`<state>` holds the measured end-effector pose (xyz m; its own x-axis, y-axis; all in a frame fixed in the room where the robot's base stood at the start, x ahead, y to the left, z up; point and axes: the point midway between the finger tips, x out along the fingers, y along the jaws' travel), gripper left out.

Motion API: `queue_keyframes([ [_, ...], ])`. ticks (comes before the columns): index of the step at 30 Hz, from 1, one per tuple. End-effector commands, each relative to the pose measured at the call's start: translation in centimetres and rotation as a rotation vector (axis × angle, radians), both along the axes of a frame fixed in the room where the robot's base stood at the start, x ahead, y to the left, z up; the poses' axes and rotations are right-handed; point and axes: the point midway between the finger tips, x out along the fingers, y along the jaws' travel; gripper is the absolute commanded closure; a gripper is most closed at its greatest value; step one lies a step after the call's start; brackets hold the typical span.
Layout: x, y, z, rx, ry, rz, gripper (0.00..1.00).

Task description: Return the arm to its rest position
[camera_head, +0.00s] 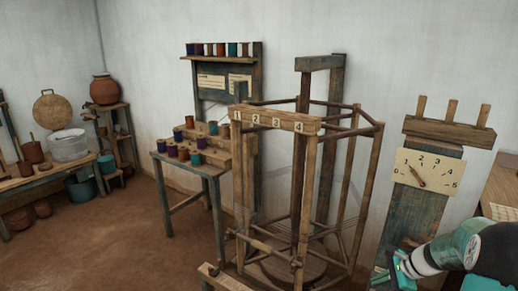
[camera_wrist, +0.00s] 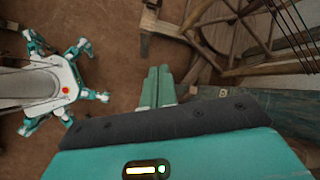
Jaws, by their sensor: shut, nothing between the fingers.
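My gripper (camera_wrist: 159,72) shows in the wrist view. Its two grey-green fingers lie side by side with no gap that I can see and nothing between them. They are over the brown floor (camera_wrist: 125,50), apart from the wooden wheel (camera_wrist: 228,38) to the right. My white and teal arm (camera_head: 452,250) shows at the lower right of the head view, in front of the dial board's lower part. My own body and legs (camera_wrist: 62,85) show at the left of the wrist view.
A wooden frame (camera_head: 308,122) numbered 1 to 4 stands mid-view. Right of it is a dial board (camera_head: 427,171) with pegs above. A spool table (camera_head: 205,168) stands behind. A bench (camera_head: 50,175) with pots is at far left. The floor (camera_head: 120,240) at lower left is clear.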

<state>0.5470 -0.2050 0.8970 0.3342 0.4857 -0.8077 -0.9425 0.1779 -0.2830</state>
Motion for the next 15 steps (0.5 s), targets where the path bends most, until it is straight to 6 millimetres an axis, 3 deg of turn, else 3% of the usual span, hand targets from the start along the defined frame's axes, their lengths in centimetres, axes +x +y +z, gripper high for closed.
queue_keyframes([
  [3,-0.9,2.8,3.5,-0.089,-0.039,0.126,1.00],
  [15,-6.4,10.8,12.4,-0.370,-0.167,0.526,1.00],
])
